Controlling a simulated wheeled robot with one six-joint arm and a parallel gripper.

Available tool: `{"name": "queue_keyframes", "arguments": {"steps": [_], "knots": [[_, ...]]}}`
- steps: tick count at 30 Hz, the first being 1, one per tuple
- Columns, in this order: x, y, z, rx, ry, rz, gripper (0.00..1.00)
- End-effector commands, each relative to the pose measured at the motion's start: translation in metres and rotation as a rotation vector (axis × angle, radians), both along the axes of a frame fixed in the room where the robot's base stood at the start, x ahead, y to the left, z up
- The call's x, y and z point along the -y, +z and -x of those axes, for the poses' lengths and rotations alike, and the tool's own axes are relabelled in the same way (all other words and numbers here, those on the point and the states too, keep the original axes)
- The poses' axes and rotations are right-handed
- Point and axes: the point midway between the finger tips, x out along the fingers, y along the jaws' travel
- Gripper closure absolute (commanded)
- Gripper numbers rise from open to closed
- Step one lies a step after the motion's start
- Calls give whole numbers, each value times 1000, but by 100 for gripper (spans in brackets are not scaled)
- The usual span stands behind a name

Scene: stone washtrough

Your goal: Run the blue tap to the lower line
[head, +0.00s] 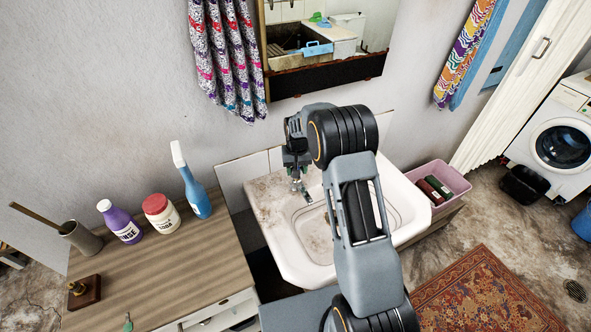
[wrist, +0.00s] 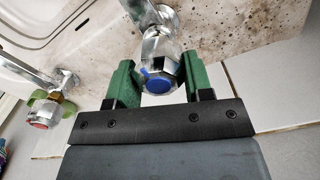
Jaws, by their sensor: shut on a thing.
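The blue tap (wrist: 160,82) is a chrome tap with a blue cap, in the middle of the wrist view. My gripper (wrist: 159,85) has green fingers, one on each side of the tap's knob, and is shut on it. A second chrome tap (wrist: 47,112) with a red cap and a green-yellow piece behind it sits to the left. In the head view my gripper (head: 296,170) is at the back left of the stone basin (head: 302,270), and my arm hides part of the basin.
A wooden counter (head: 165,275) on the left holds a blue spray bottle (head: 194,188), a white tub (head: 161,215), a purple bottle (head: 120,224) and a brush pot (head: 82,238). A pink crate (head: 455,180) stands right of the basin. A mirror (head: 340,28) hangs above.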

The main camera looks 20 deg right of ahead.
Motion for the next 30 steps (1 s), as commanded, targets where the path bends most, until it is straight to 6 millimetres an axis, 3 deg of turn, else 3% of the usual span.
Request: {"name": "queue_keyframes", "arguments": {"steps": [18,30], "knots": [[-4,0,-1,4,398,-1,77],[-5,1,-1,4,488,-1,77]]}}
